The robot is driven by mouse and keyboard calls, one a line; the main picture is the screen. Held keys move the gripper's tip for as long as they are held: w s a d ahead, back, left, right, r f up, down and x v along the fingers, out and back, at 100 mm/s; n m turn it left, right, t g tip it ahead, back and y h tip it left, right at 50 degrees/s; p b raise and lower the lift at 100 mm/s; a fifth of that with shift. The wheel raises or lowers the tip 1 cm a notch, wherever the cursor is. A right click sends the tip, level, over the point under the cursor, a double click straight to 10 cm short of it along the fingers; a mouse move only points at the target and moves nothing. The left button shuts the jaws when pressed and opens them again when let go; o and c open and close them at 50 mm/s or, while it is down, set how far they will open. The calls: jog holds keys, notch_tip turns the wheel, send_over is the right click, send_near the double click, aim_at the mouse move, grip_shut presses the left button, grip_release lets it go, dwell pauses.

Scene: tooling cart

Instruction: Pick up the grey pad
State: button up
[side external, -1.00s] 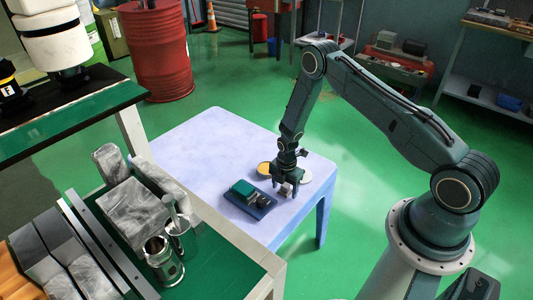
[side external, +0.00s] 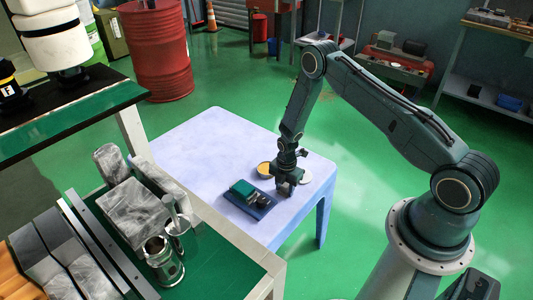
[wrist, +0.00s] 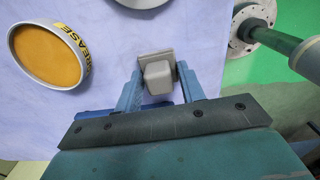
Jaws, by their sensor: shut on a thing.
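The grey pad (wrist: 157,76) is a small light-grey block with a wider flat plate at its far side. In the wrist view it sits between the two blue fingers of my gripper (wrist: 160,88), which is shut on it. In the side view my gripper (side external: 287,188) points down at the table's right part, just right of the blue tray. The pad is mostly hidden by the fingers there, and I cannot tell whether it still touches the table.
A blue tray (side external: 262,212) with a green block (side external: 243,189) lies left of my gripper. An open grease tin (wrist: 47,53) with orange content and a white round thing (wrist: 142,2) are close by. The pale table (side external: 200,140) is clear towards the back left.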

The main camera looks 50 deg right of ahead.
aim_at(285, 185)
jog(key=shift+r, duration=0.15)
notch_tip(285, 185, up, 20)
dwell(0.8)
dwell(0.4)
jog(key=shift+o, duration=0.6)
jog(key=shift+c, duration=0.2)
jog(key=w+d+f, duration=0.1)
jog(key=w+f, duration=0.3)
jog(key=w+d+f, duration=0.1)
jog(key=w+f, duration=0.2)
jog(key=w+d+f, duration=0.2)
jog(key=w+f, duration=0.2)
jog(key=shift+w+f, duration=0.35)
jog(key=shift+f, duration=0.1)
